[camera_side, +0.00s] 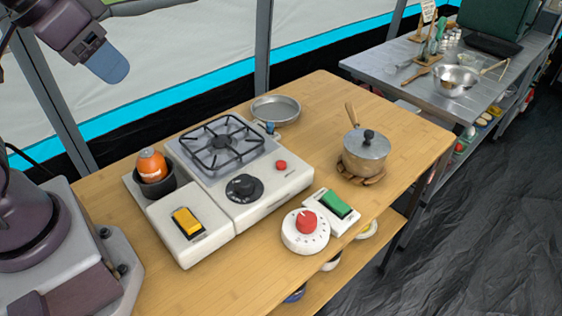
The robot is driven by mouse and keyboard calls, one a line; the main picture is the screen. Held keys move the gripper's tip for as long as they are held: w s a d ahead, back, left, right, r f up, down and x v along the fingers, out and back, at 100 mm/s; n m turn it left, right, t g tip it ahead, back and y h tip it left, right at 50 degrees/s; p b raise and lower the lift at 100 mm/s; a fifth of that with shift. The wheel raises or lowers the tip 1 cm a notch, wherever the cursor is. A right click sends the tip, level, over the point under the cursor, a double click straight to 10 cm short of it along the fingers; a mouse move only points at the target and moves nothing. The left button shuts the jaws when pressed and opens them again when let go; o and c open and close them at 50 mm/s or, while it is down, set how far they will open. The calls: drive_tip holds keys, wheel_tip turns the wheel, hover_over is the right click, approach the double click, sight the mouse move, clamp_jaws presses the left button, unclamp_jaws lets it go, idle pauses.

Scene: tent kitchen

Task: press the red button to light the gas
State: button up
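The gas stove (275,190) is a white box on the wooden table, with a black burner grate (222,143) on top. A small round red button (281,165) sits on its top at the right, beside the burner. A black knob (243,188) is on the stove's front part. My gripper (108,64), with a blue fingertip, hangs at the upper left, high above the table and well apart from the stove and the button. I cannot tell whether its fingers are open or shut. Nothing hides the red button.
A yellow switch (186,222) is left of the knob, near an orange canister (151,165) in a black cup. A white dial with red knob (306,222), a green switch (335,204) and a lidded pot (365,152) stand to the right. A metal pan (275,109) lies behind.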

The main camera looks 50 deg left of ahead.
clamp_jaws()
idle(1.4)
